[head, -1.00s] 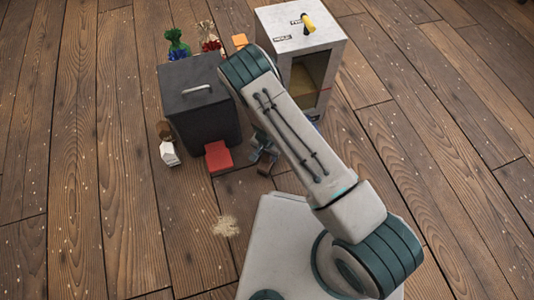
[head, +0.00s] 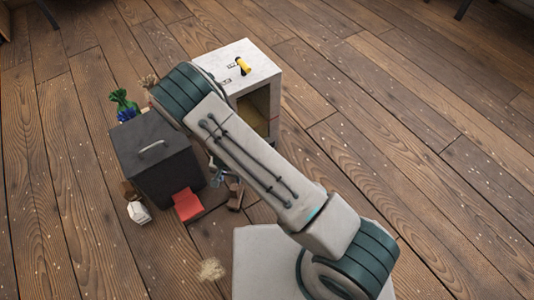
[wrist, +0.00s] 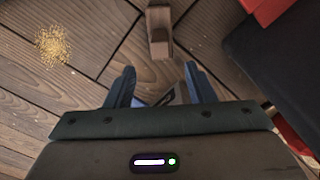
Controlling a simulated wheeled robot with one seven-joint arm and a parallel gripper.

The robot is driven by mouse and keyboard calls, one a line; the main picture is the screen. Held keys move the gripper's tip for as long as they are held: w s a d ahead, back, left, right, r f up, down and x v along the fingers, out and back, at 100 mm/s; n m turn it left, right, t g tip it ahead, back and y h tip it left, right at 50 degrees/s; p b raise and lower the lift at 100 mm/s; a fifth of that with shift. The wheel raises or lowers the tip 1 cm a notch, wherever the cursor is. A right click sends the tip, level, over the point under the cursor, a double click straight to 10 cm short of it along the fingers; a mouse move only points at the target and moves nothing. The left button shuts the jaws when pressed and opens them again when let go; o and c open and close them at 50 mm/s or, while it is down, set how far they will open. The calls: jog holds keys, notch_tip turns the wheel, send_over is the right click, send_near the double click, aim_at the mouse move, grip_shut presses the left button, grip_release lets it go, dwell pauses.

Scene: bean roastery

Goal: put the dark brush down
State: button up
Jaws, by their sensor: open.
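A small dark brown brush-like block (wrist: 159,32) lies on the plank floor just beyond my fingertips in the wrist view; I take it as the dark brush. It also shows in the head view (head: 235,196), right of a red flap. My gripper (wrist: 160,70) is open, low over the floor, with its two blue-grey fingers apart and the brown block outside them. A greyish-blue piece (wrist: 166,97) shows between the fingers, partly hidden by my gripper body; I cannot tell what it is.
A black bin (head: 155,160) with a red flap (head: 187,205) stands left of my gripper. A white cabinet (head: 240,68) with a yellow handle is behind my arm. Tan crumbs (head: 211,270) lie on the floor. A white item (head: 138,212) lies by the bin. The floor right is clear.

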jog(key=w+d+r+n+y, duration=0.1)
jog(key=d+r, duration=0.3)
jog(key=r, duration=0.9)
jog(key=d+r+y, duration=0.2)
jog(key=d+r, duration=0.2)
jog(key=r, duration=1)
jog(key=s+d+r+n+h, duration=0.1)
jog(key=s+d+r, duration=0.6)
jog(key=d, duration=0.2)
jog(key=s+d+r+t+h, duration=0.1)
jog(key=s+d+r+h, duration=0.1)
jog(key=s+d+r, duration=0.4)
jog(key=d+r, duration=0.1)
jog(key=d, duration=0.2)
jog(key=shift+s+r+n, duration=0.3)
jog(key=shift+s+n, duration=0.05)
jog(key=shift+n, duration=0.05)
